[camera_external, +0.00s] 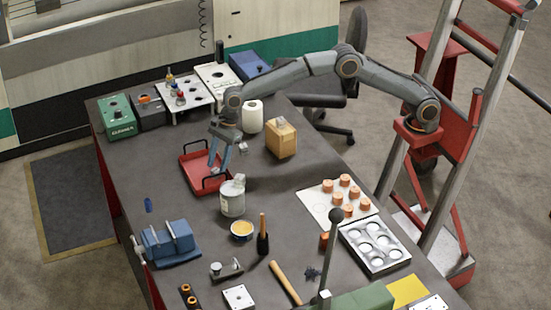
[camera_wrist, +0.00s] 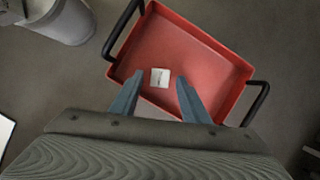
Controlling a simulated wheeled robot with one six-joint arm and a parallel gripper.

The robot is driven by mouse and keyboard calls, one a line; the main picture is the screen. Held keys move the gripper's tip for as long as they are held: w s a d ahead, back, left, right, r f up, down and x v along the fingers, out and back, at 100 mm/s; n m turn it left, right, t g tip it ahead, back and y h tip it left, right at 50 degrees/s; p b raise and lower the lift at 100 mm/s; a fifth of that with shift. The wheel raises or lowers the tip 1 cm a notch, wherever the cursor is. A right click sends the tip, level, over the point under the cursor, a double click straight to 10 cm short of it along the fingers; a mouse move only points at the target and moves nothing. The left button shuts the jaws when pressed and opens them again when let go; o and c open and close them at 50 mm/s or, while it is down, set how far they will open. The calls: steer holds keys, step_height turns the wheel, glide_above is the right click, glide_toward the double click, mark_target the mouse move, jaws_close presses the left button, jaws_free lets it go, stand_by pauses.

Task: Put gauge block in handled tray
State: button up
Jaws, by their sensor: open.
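The handled tray (camera_external: 192,163) is a shallow red tray with black handles at two opposite ends, on the dark table. It fills the upper middle of the wrist view (camera_wrist: 207,62). The gauge block (camera_wrist: 160,78) is a small pale square with a dark mark. In the wrist view it appears inside the tray, near the wall closest to my gripper. My gripper (camera_external: 216,170) is over the tray, pointing down with blue-grey fingers. The fingers are open, and the block shows between their tips without visible contact. In the external view I cannot make out the block in the tray.
A pale can (camera_external: 232,198) stands close to the tray's front. A cardboard box (camera_external: 281,139) and a white roll (camera_external: 252,116) stand to its right and back. A blue vise (camera_external: 170,240) sits at the front left. Table left of the tray is clear.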

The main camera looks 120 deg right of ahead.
steer(key=b+v, duration=0.1)
steer(key=v, duration=0.9)
steer(key=shift+s+r+b, duration=0.2)
steer(key=shift+r+b, duration=0.15)
steer(key=shift+b, duration=0.05)
